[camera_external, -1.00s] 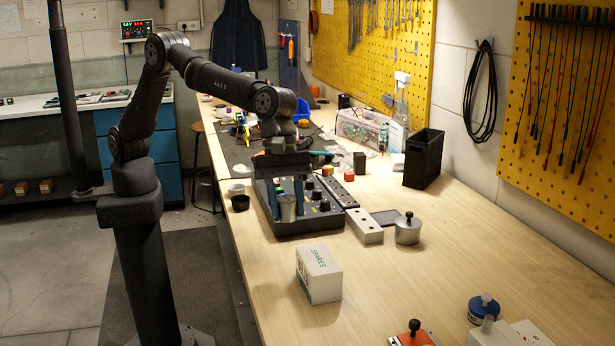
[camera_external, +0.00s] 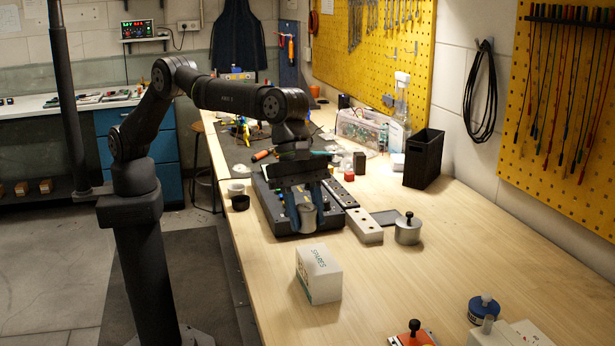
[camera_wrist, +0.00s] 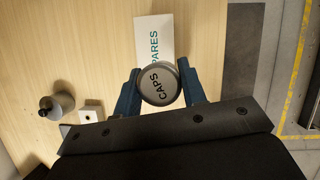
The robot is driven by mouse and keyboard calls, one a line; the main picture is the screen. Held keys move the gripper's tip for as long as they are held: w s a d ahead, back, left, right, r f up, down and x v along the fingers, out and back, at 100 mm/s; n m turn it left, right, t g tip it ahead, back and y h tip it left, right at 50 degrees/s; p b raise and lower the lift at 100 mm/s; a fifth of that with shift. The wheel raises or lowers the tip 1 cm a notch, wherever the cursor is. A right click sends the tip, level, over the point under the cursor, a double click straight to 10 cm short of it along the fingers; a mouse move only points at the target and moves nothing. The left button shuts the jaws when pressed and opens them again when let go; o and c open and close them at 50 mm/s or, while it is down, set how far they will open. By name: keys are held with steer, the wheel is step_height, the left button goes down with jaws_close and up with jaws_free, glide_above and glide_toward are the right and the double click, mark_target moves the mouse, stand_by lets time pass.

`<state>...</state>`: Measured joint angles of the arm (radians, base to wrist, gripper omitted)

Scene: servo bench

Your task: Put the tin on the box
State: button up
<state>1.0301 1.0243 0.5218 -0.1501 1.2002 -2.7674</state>
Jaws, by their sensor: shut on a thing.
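The tin (camera_external: 307,216) is a small grey cylinder, and its round lid reads "CAPS" in the wrist view (camera_wrist: 159,84). My gripper (camera_external: 307,218) is shut on it, with a blue finger on either side, also in the wrist view (camera_wrist: 159,92). The box (camera_external: 318,275) is white with "SPARES" on its top and stands on the bench in front of the gripper. In the wrist view the box (camera_wrist: 153,38) lies beyond the tin, which covers part of its lettering. The tin is held apart from the box.
A black control panel (camera_external: 270,212) lies behind the tin. A pale block with holes (camera_external: 364,226) and a lidded metal pot (camera_external: 407,231) stand to the right. A small black cup (camera_external: 240,203) is at left. The bench (camera_external: 400,285) is clear right of the box.

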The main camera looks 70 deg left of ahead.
mark_target(313, 231)
steer(key=shift+w+f, duration=0.45)
steer(key=shift+w, duration=0.35)
steer(key=shift+f, duration=2)
steer(key=shift+f, duration=0.1)
steer(key=o, duration=1)
steer(key=shift+f, duration=0.1)
steer(key=shift+a+r, duration=0.1)
steer(key=shift+r, duration=0.35)
steer(key=w+v, duration=0.1)
steer(key=v, duration=1)
steer(key=shift+s+r, duration=0.2)
steer(key=shift+s, duration=0.3)
